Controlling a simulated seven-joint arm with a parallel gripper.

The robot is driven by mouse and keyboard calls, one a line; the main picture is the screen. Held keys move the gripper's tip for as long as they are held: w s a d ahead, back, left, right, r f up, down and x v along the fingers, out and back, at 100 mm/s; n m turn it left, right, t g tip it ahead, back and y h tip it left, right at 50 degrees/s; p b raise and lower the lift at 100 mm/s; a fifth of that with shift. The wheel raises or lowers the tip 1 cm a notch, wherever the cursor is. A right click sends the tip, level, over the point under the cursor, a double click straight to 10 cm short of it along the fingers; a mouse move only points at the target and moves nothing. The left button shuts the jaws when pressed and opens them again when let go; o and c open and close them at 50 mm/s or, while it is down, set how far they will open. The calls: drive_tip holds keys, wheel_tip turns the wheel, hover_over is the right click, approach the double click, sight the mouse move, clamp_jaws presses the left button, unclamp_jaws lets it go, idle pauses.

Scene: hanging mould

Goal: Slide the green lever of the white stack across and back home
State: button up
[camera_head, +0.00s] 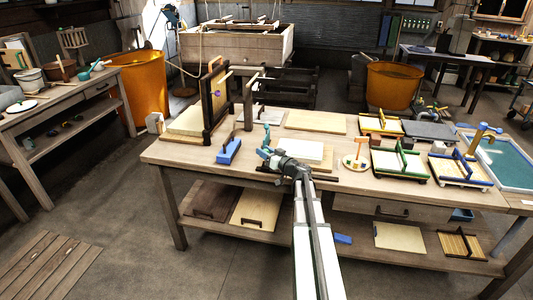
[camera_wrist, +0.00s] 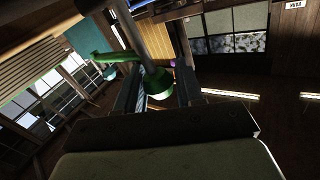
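My gripper (camera_head: 268,155) is low over the workbench, at the left end of a white slab stack (camera_head: 305,150). In the wrist view my gripper (camera_wrist: 160,92) has its two dark fingers spread apart. A green round collar with a green lever (camera_wrist: 110,57) lies between the fingers, and the lever's arm reaches out to the left. A grey post stands beyond the collar. I cannot tell whether the fingers touch the green part. In the head view a small teal-green piece (camera_head: 266,132) shows above my gripper; the rest there is hidden by my arm.
A dark upright frame (camera_head: 217,95) and a blue block with a handle (camera_head: 229,151) stand to the left. To the right are a small round stand (camera_head: 355,162), a green-edged tray (camera_head: 399,166) and a blue-edged tray (camera_head: 460,171). A flat pale board (camera_head: 315,122) lies behind.

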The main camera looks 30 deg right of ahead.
drive_tip(key=o, duration=0.4)
drive_tip(key=shift+w+a, duration=0.1)
drive_tip(key=s+d, duration=0.1)
drive_tip(key=s, duration=0.8)
drive_tip(key=s+d, duration=0.1)
drive_tip(key=s, duration=0.3)
drive_tip(key=shift+s+d, duration=0.25)
drive_tip(key=shift+d, duration=0.1)
